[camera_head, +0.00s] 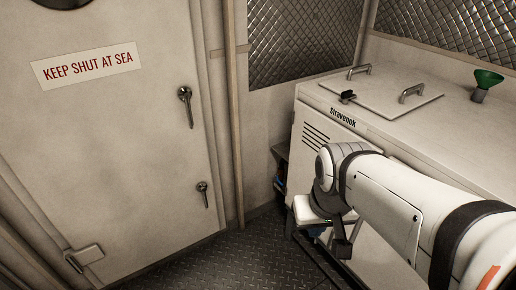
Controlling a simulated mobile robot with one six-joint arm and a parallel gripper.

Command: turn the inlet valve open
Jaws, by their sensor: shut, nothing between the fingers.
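No part that I can clearly identify as the inlet valve shows in the head view. The white chiller cabinet (309,115) labelled "Stravenok" stands at the right, and my arm covers much of its front. My gripper (344,248) is the small dark end below my white wrist, low in front of the cabinet. It is shut and empty. It is small and dark here, and I cannot tell whether it touches the cabinet.
A hatch with two handles (359,71), a black latch (347,97) and a green funnel (488,79) are on the cabinet top. A closed door (120,130) with a "KEEP SHUT AT SEA" sign stands left. Bare chequered floor (235,262) lies between.

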